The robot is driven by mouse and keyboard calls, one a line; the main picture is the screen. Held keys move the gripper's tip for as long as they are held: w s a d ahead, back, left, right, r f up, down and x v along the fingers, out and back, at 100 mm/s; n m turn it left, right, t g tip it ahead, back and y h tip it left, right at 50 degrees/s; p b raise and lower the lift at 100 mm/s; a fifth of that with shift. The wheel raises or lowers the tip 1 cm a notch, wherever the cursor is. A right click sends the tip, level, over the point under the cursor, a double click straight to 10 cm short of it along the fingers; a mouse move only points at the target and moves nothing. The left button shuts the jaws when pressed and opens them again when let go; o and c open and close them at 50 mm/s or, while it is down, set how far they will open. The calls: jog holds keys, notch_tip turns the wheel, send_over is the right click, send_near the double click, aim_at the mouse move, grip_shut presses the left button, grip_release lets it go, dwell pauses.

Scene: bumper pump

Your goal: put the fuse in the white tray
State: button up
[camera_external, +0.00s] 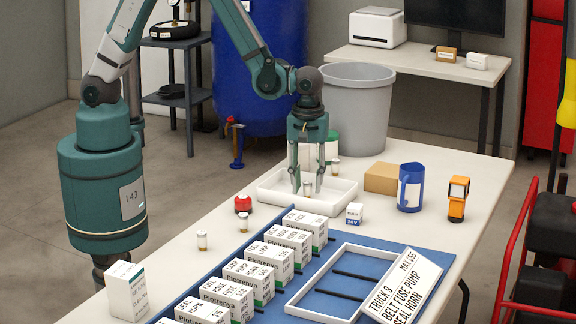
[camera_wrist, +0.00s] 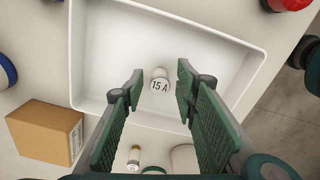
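A small fuse (camera_external: 308,188) with a pale cap marked "15 A" stands inside the white tray (camera_external: 268,196). In the wrist view the fuse (camera_wrist: 160,78) shows cap-on over the bare floor of the tray (camera_wrist: 110,60). My gripper (camera_external: 306,185) points down into the tray with its fingers on either side of the fuse. In the wrist view my gripper (camera_wrist: 160,84) is open, with a visible gap between each fingertip and the fuse. Another fuse (camera_external: 335,166) stands by the tray's far side. Two more, one (camera_external: 202,240) and another (camera_external: 243,222), stand on the table nearer the camera.
A red-topped object (camera_external: 243,204) stands left of the tray. A cardboard box (camera_external: 381,178), blue mug (camera_external: 411,187) and orange device (camera_external: 457,198) stand to the right. Labelled white boxes (camera_external: 266,262) and a framed panel (camera_external: 345,280) lie on the blue mat in front.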

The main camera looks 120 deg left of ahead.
notch_tip(320, 180, up, 11)
jog(key=p, duration=0.2)
dwell(0.4)
dwell(0.6)
notch_tip(320, 180, up, 15)
jog(key=m+t, duration=0.3)
jog(key=m, duration=0.7)
send_over(306, 182)
jog(key=s+d, duration=0.9)
jog(key=s+d+r+m+t, duration=0.2)
jog(key=s+d+r+m, duration=0.1)
jog(key=s+m, duration=0.2)
jog(key=s+d+r+m+t, duration=0.2)
jog(key=s+d+r+m, duration=0.1)
jog(key=s+m, duration=0.3)
jog(key=shift+s+d, duration=0.6)
jog(key=shift+s, duration=0.3)
